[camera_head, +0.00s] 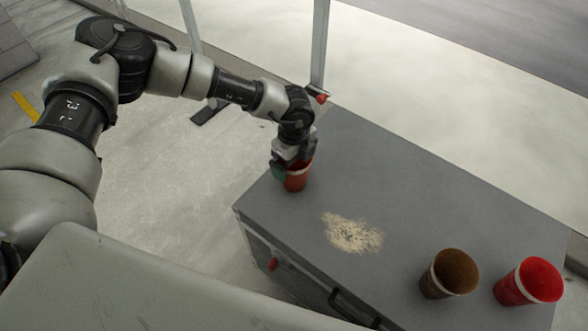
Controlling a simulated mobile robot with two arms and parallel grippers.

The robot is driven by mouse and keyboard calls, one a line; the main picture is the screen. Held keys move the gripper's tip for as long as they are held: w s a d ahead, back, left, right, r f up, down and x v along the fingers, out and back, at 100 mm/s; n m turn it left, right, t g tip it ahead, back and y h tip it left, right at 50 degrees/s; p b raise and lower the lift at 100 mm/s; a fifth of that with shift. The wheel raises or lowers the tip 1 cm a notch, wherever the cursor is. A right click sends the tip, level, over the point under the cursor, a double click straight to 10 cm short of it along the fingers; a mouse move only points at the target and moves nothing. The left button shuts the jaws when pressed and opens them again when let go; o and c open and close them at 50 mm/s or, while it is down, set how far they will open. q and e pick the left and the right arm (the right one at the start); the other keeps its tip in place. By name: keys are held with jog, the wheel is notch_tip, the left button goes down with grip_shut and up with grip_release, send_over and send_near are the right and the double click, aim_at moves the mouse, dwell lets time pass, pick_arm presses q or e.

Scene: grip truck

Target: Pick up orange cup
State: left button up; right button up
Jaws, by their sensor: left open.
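An orange-red cup (297,181) stands at the far left end of the grey case top (390,170). My left gripper (292,163) points down right at this cup and covers its upper part. The gripper is open, and I cannot tell whether the fingers touch the cup. A small green patch shows at the cup's left side. My right gripper is not in view.
A brown cup (449,274) with a pale band and a red cup (529,282) stand at the right front of the case. A pale worn patch (352,233) marks the middle. A metal post (320,45) rises behind the case.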

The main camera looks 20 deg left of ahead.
pick_arm(q)
jog(key=shift+f, duration=0.4)
jog(key=shift+c, duration=0.3)
jog(key=c, duration=0.7)
jog(key=shift+r, duration=0.15)
